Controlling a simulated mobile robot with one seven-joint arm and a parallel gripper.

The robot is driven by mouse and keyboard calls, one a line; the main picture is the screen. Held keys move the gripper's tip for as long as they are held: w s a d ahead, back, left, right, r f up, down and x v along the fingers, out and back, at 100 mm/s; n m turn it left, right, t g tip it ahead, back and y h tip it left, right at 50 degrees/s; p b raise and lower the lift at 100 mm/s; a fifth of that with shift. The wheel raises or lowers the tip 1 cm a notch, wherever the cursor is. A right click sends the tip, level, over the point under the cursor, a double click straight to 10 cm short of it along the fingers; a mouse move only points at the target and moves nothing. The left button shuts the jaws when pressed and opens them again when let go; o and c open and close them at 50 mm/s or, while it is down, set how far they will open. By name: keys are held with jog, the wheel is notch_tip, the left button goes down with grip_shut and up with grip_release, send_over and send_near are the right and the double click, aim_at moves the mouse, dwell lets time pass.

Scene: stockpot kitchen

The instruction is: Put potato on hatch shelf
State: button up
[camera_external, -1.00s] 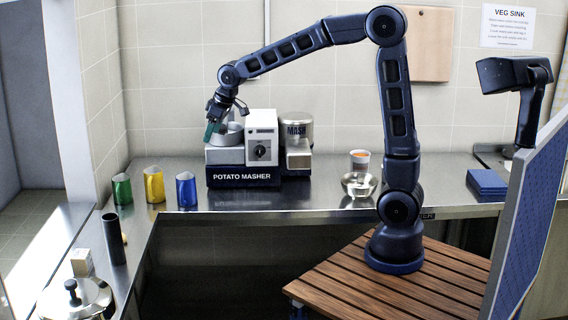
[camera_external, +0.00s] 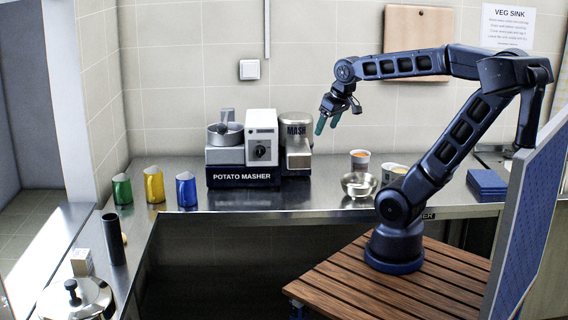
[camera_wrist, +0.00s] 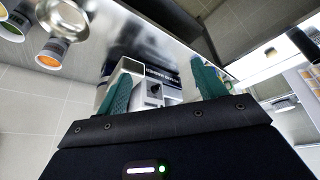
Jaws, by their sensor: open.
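No potato can be made out for certain. A bright ledge (camera_external: 42,262) runs along the opening at the far left and may be the hatch shelf. My gripper (camera_external: 328,124) is open and empty, in the air above the back counter, right of the potato masher (camera_external: 243,175). In the wrist view my gripper (camera_wrist: 165,84) has its fingers wide apart, with the masher (camera_wrist: 153,92) seen beyond them.
Green (camera_external: 122,189), yellow (camera_external: 154,184) and blue (camera_external: 186,189) containers stand left of the masher. The black cylinder (camera_external: 113,240), a small box (camera_external: 82,262) and a lidded pot (camera_external: 75,298) line the left counter. A metal bowl (camera_external: 359,184) and orange-filled cup (camera_external: 360,161) stand below my gripper.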

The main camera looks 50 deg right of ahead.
jog(key=shift+m, duration=0.4)
jog(key=s, duration=0.1)
jog(key=s+d+f, duration=0.1)
jog(key=s, duration=0.2)
jog(key=shift+s+d+f, duration=0.25)
jog(key=shift+d+f, duration=0.1)
jog(key=shift+f, duration=0.05)
dwell(0.6)
